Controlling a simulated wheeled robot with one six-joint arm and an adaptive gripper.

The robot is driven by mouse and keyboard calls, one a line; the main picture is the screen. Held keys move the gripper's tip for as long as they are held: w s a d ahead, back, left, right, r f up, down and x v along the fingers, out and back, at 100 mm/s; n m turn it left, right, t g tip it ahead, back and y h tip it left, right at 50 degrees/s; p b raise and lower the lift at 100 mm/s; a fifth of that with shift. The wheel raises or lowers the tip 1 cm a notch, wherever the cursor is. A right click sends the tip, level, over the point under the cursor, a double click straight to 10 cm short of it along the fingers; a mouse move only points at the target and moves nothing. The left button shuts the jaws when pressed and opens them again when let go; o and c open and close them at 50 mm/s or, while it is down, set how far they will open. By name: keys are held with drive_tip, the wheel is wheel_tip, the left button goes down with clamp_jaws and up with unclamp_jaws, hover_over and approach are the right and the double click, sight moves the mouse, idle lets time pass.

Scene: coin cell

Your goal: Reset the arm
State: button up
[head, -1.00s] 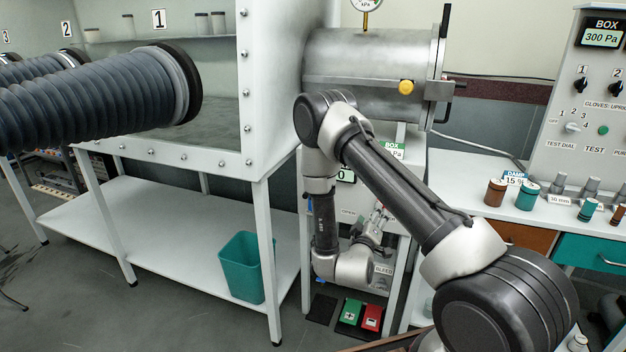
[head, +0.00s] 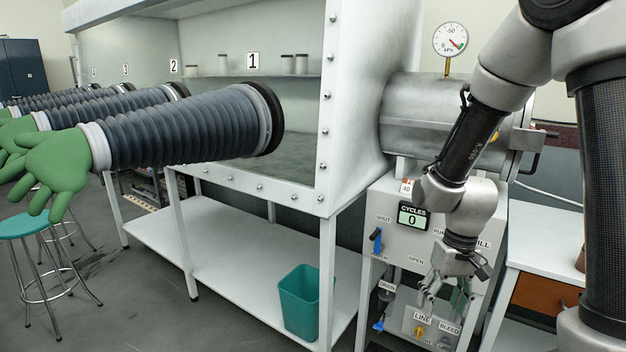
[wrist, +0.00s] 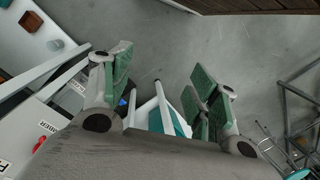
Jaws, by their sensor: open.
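My gripper (head: 447,297) hangs at the end of my arm in front of the white valve panel (head: 395,268), low and right of centre in the head view. My gripper hides part of the panel's lower right side.
A glovebox with ribbed sleeves (head: 190,128) and a green glove (head: 55,165) reaches out at left. A teal bin (head: 300,300) stands on the white lower shelf (head: 225,262). Stools (head: 25,226) stand far left. A white bench (head: 548,235) is at right. Open floor lies front left.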

drive_tip(key=s+d+r+t, duration=0.2)
drive_tip(key=s+r, duration=0.2)
drive_tip(key=r, duration=0.3)
drive_tip(key=s+d+r+t, duration=0.1)
drive_tip(key=s+d+r, duration=0.2)
drive_tip(key=r, duration=0.5)
drive_tip(key=s+d+r+t+h, duration=0.1)
drive_tip(key=s+d+r+t, duration=0.1)
drive_tip(key=r, duration=0.5)
drive_tip(key=s+d, duration=0.1)
drive_tip(key=s, duration=0.1)
drive_tip(key=shift+s+d+r+m+t, duration=0.15)
drive_tip(key=shift+s+r+m+t, duration=0.1)
drive_tip(key=shift+s+m+t, duration=0.1)
